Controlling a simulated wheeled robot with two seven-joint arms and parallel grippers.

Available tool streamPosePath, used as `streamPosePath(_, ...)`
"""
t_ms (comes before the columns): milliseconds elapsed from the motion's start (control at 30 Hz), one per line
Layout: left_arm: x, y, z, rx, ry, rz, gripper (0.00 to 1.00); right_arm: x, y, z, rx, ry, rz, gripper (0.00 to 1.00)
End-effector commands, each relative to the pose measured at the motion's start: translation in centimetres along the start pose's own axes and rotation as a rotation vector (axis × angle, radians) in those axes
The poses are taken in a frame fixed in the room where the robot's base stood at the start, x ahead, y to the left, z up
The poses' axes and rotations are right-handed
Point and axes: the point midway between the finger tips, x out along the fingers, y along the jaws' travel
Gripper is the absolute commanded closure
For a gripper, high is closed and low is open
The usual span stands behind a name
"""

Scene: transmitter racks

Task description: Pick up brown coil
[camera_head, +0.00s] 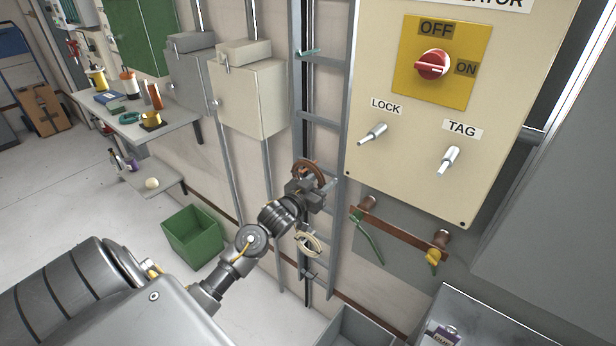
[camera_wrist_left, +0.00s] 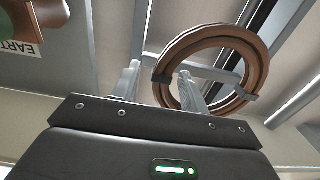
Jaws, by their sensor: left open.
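The brown coil (camera_head: 319,170) is a ring hung at the ladder-like rack on the wall, right behind my left gripper (camera_head: 307,188). In the left wrist view, the coil (camera_wrist_left: 258,68) shows as a large brown ring with dark bands. My left gripper's open fingers (camera_wrist_left: 158,80) reach up towards it, and the coil's left rim shows between them. The right finger overlaps the ring's opening. I cannot tell whether either finger touches the coil. My right gripper is not in view.
The vertical ladder rack (camera_head: 325,115) stands behind the coil. A pale looped cord (camera_head: 309,244) hangs just below my gripper. To the right are a cream switch panel (camera_head: 400,170) and a brown bar (camera_head: 400,232). A green bin (camera_head: 192,237) stands on the floor at left.

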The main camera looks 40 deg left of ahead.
Motion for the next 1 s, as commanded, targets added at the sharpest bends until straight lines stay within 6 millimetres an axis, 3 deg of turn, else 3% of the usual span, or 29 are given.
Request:
streamPosePath(67, -0.02, -0.01, 0.03, 0.000, 0.000, 0.000, 0.56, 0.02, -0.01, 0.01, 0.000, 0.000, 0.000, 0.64)
streamPosePath(400, -0.04, -0.02, 0.01, 0.000, 0.000, 0.000, 0.99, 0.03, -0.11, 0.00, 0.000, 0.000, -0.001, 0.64)
streamPosePath(1000, -0.22, -0.05, -0.34, 0.001, 0.002, 0.000, 1.00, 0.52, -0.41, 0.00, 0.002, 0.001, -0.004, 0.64)
